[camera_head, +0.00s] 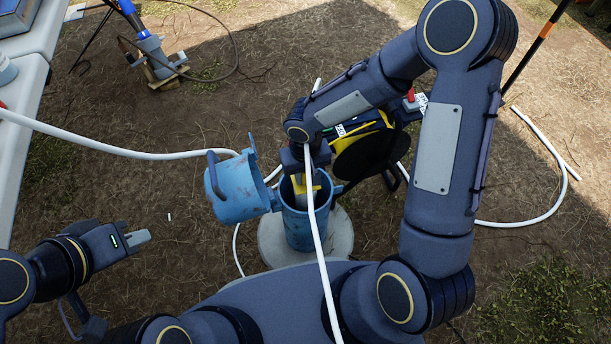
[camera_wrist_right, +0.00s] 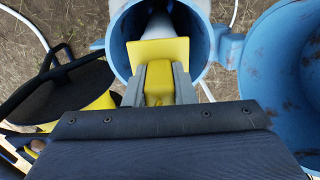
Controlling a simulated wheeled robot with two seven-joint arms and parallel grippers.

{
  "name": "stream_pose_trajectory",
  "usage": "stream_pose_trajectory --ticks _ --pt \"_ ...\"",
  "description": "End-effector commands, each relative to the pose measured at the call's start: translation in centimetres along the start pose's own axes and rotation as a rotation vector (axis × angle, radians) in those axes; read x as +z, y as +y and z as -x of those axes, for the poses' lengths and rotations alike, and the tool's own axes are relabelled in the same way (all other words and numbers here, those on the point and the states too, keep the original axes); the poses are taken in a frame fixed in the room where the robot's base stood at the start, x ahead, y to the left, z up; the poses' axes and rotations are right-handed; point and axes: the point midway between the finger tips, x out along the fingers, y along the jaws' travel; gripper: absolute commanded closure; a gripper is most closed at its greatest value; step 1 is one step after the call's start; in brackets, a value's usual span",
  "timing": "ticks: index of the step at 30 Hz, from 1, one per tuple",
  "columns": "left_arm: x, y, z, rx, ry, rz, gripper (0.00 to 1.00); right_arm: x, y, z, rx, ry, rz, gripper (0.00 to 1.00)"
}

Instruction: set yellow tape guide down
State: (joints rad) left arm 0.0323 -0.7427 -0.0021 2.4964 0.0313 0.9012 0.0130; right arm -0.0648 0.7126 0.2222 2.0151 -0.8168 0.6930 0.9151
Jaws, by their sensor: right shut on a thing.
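The yellow tape guide (camera_wrist_right: 158,52) is clamped between the grey fingers of my right gripper (camera_wrist_right: 158,85). It is at the mouth of the open blue well casing (camera_wrist_right: 127,62), over a pale pipe (camera_wrist_right: 158,22) inside. In the head view the guide (camera_head: 300,187) shows just below my right gripper (camera_head: 303,178), inside the outline of the casing (camera_head: 303,228). I cannot tell whether the guide touches the pipe; the gripper hides part of it. My left gripper (camera_head: 137,238) is empty, low at the left, away from the casing; its finger gap is unclear.
The blue casing lid (camera_head: 232,190) hangs open at the left. A yellow and black reel (camera_head: 365,150) stands behind my right arm. White tubing (camera_head: 120,150) crosses from the left, and more tubing (camera_head: 545,140) lies right. A white table (camera_head: 30,100) stands left. Bare ground surrounds the concrete pad (camera_head: 342,240).

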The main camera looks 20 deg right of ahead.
Motion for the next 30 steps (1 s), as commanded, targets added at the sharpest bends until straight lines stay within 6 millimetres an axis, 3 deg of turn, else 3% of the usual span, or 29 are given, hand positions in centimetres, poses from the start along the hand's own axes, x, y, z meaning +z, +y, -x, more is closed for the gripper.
stream_pose_trajectory --ticks 11,12,16,25,30 --pt "0.2 -0.2 -0.5 0.000 0.000 0.000 1.00 0.0 0.0 -0.7 0.000 0.001 0.000 1.00" --pt "0.1 -0.1 -0.3 0.000 0.000 0.000 1.00 0.0 0.0 -0.5 -0.001 0.001 0.001 0.71" --pt "0.1 -0.1 -0.3 0.000 0.000 0.000 1.00 0.0 0.0 -0.4 0.000 0.000 0.000 0.55" --pt "0.0 0.0 -0.1 0.000 0.000 0.000 1.00 0.0 0.0 -0.2 0.000 0.000 0.000 0.55" --pt "-0.4 0.4 0.8 0.000 0.000 0.000 1.00 -0.1 0.0 1.8 0.000 0.003 0.000 0.55"
